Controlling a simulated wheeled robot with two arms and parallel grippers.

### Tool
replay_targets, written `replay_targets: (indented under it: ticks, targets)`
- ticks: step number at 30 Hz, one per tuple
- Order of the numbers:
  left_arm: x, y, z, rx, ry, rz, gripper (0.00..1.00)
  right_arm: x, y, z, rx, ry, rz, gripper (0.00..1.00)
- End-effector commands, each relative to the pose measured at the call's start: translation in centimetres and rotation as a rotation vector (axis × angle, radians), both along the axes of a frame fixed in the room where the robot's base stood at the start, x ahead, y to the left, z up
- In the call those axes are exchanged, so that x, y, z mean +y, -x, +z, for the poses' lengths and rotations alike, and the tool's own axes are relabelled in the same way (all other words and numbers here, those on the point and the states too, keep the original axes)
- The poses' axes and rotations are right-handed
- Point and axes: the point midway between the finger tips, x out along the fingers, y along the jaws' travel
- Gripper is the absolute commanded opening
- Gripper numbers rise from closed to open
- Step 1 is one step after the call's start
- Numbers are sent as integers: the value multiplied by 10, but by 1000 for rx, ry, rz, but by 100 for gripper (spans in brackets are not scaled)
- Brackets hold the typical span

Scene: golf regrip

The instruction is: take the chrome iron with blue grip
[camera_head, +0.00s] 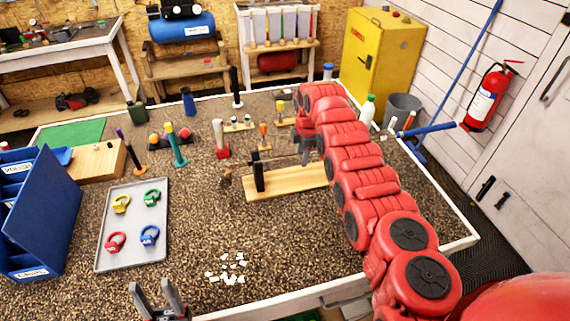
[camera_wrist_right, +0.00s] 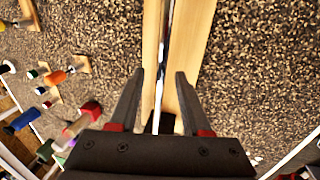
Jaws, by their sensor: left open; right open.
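A blue grip (camera_head: 430,129) sticks out to the right from behind my right arm in the head view. A thin chrome shaft (camera_wrist_right: 165,50) runs lengthwise over the wooden board (camera_wrist_right: 196,35) in the right wrist view. The board (camera_head: 290,181) also shows in the head view, with a black upright holder (camera_head: 258,172) at its left end. My right gripper (camera_wrist_right: 160,74) is open, its fingers on either side of the shaft with gaps. My arm hides the middle of the club in the head view. My left gripper (camera_head: 160,294) is open and empty at the bottom edge.
A grey tray with coloured rings (camera_head: 132,255) and a blue bin (camera_head: 45,215) stand at the left. White chips (camera_head: 230,268) lie in front. Several upright tools, including a teal one (camera_head: 175,145), stand behind. A yellow cabinet (camera_head: 372,55) is beyond the table.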

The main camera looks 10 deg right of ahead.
Motion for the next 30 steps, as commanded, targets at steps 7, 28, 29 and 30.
replay_targets:
  ticks: [7,28,29,30]
  targets:
    - [0,0,1,0,0,0,50,0,0,1,-1,0,0,14]
    - [0,0,0,0,0,0,50,0,0,1,0,0,0,0]
    - [0,0,0,0,0,0,50,0,0,1,0,0,0,0]
    - [0,0,0,0,0,0,50,0,0,1,0,0,0,0]
